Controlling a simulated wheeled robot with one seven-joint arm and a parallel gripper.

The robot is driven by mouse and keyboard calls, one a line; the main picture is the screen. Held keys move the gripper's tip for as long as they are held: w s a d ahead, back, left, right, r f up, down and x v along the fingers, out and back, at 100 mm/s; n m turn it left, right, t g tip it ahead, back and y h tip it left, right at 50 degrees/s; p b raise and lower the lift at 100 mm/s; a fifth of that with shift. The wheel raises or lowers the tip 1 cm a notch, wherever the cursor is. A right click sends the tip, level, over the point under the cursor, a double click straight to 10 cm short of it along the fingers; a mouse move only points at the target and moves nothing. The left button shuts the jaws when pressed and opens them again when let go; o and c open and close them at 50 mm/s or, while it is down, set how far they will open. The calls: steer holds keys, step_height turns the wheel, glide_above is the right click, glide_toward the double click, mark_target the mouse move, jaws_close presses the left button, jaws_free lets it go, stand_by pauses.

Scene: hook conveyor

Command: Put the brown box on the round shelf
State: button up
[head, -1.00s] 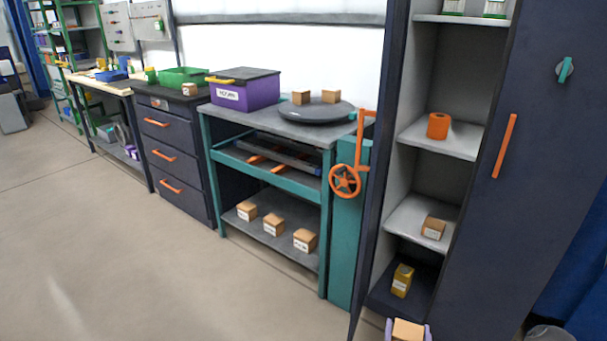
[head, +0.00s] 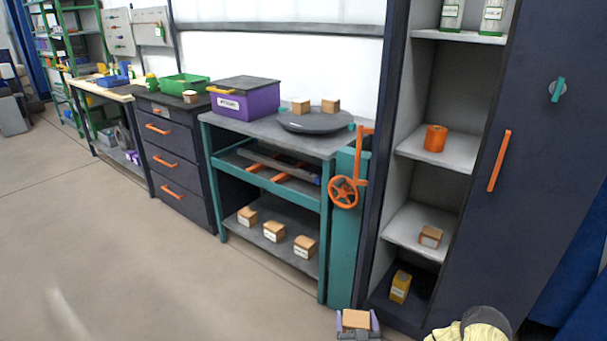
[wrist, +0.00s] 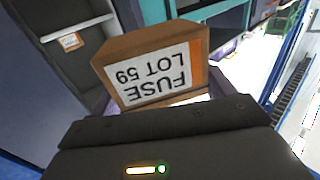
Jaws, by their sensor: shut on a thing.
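My gripper (head: 358,327) is shut on a brown box (head: 356,318) at the bottom of the head view, in front of the cabinet and bench. In the wrist view this brown box (wrist: 155,65) carries a white label that reads "FUSE LOT 59", upside down, with an orange strip beside it. The round shelf (head: 318,124) is a dark disc on top of the teal bench, and two small brown boxes stand at its back. The held box is well below and apart from it. The wrist view shows little of the fingers.
Several more brown boxes stand about, some on the bench's lower shelf (head: 285,262). A purple bin (head: 245,101) stands left of the disc. An orange handwheel (head: 343,192) is on a teal post to its right. The tall dark cabinet (head: 372,150) is open. The front of the disc is clear.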

steer(key=s+r+p, duration=0.3)
steer(key=r+p, duration=0.8)
steer(key=s+r+p, duration=0.4)
steer(key=r+p, duration=0.7)
steer(key=p, duration=0.1)
steer(key=shift+s+r, duration=0.15)
steer(key=shift+r, duration=0.05)
steer(key=shift+f, duration=0.1)
